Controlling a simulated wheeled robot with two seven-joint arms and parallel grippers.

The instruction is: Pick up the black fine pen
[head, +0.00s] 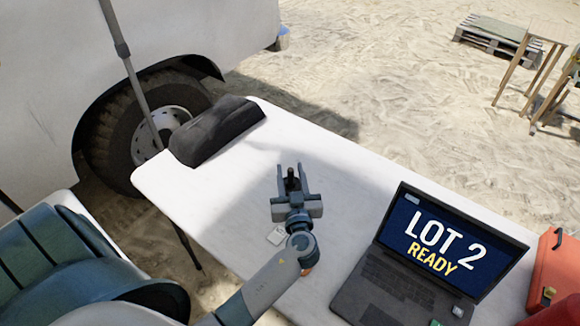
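My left gripper (291,172) is over the white table, left of the laptop, with its fingers pointing toward the far edge. The fingers stand apart, with a small dark, narrow thing (291,180) between them. It may be the black fine pen, but it is too small and too much covered by the gripper to be sure. Whether it touches the fingers does not show clearly. No other pen can be made out on the table. My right gripper is not in view.
An orange box (555,275) is at the right. The table's far middle is clear.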

